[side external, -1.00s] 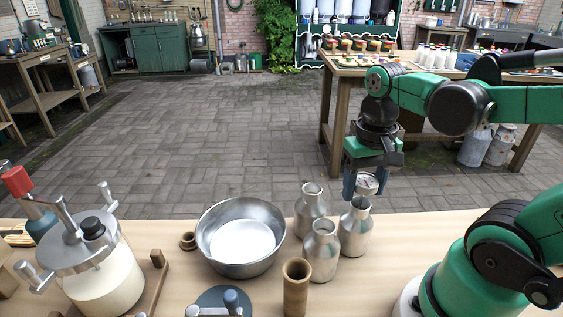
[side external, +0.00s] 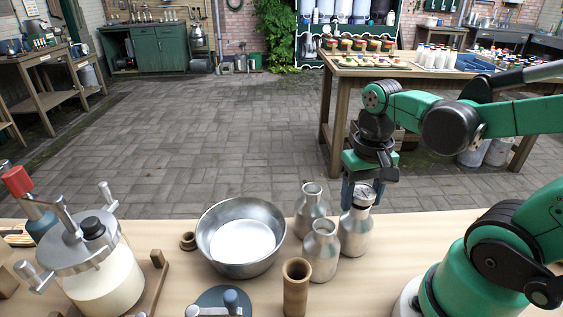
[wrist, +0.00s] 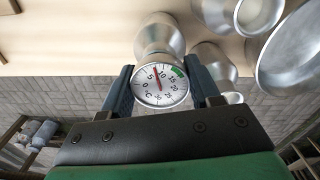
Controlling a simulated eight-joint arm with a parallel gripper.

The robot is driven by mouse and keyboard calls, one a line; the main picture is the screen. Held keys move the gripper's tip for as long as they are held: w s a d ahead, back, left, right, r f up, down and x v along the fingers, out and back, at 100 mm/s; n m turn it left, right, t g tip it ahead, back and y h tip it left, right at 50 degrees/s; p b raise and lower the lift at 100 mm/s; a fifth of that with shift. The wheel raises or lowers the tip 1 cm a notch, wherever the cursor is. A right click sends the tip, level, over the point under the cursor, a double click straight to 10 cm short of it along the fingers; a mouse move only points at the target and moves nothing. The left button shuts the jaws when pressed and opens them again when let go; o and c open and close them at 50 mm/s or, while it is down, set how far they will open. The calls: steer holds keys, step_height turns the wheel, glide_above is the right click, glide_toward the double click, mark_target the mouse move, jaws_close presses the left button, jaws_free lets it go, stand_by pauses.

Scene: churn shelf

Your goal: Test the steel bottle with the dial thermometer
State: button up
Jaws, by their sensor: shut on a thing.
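My gripper (side external: 361,196) is shut on the dial thermometer (side external: 365,196), with one finger on each side of its round dial. In the wrist view the white dial (wrist: 160,86) faces the camera, its red needle between 5 and 10. The dial is at the mouth of the rightmost steel bottle (side external: 355,236), which stands upright on the table. That bottle also shows behind the dial in the wrist view (wrist: 160,35). The stem is hidden, so its depth in the neck cannot be seen. Two similar steel bottles stand close by, one behind left (side external: 308,211) and one in front (side external: 321,255).
A wide metal pan (side external: 232,262) stands left of the bottles. A wooden cylinder (side external: 296,290) stands in front of them. A churn with a crank lid (side external: 98,270) is at the left. The wooden table (side external: 400,235) is bare right of the bottles.

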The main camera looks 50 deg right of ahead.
steer(key=shift+f, duration=0.5)
stand_by(0.4)
steer(key=o, duration=1.1)
steer(key=c, duration=0.4)
steer(key=shift+r, duration=0.1)
steer(key=shift+r, duration=2.45)
